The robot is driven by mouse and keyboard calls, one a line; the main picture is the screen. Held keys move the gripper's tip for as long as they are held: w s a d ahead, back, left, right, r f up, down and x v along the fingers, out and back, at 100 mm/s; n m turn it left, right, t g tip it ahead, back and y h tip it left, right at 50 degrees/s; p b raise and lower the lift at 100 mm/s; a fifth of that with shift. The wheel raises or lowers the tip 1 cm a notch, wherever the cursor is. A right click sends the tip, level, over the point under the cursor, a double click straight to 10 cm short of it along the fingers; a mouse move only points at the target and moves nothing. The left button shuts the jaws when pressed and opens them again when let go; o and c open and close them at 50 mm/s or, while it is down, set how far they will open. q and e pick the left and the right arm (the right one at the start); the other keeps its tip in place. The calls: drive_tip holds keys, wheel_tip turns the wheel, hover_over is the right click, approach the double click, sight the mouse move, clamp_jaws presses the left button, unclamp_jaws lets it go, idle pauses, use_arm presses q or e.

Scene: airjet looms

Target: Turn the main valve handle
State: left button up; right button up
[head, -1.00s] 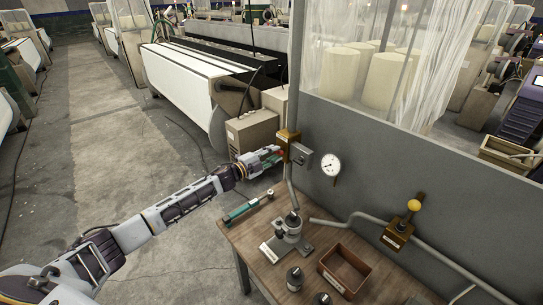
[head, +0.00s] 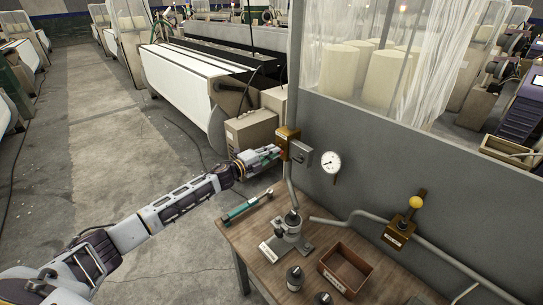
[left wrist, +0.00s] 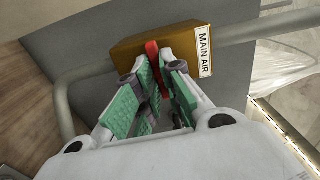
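The main valve is a brass block (head: 287,143) on a pipe at the left end of the grey panel. In the left wrist view the block (left wrist: 150,45) carries a white "MAIN AIR" label (left wrist: 204,52). Its red handle (left wrist: 153,58) points toward my left wrist camera, between the green finger pads. My left gripper (head: 272,153) reaches the valve from the left. In the left wrist view the fingers (left wrist: 154,75) are on both sides of the handle and appear closed against it; the lower handle is partly hidden. My right gripper is not in view.
A pressure gauge (head: 330,161) and a second valve with a yellow knob (head: 416,202) are on the panel. Below, a wooden workbench (head: 250,240) holds a teal-handled tool (head: 246,206), a metal fixture (head: 289,228) and an open box (head: 345,269). Bare floor lies left.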

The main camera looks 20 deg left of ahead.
use_arm(q)
drive_tip(key=o, duration=0.5)
drive_tip(key=shift+c, duration=0.2)
drive_tip(key=shift+s, duration=0.15)
drive_tip(key=v, duration=0.5)
drive_tip(key=shift+s+a, duration=0.25)
drive_tip(key=shift+s, duration=0.05)
idle(0.3)
drive_tip(key=shift+s, duration=0.15)
drive_tip(key=v, duration=1.1)
drive_tip(key=shift+s+a, duration=0.2)
drive_tip(key=shift+s, duration=0.05)
idle(1.0)
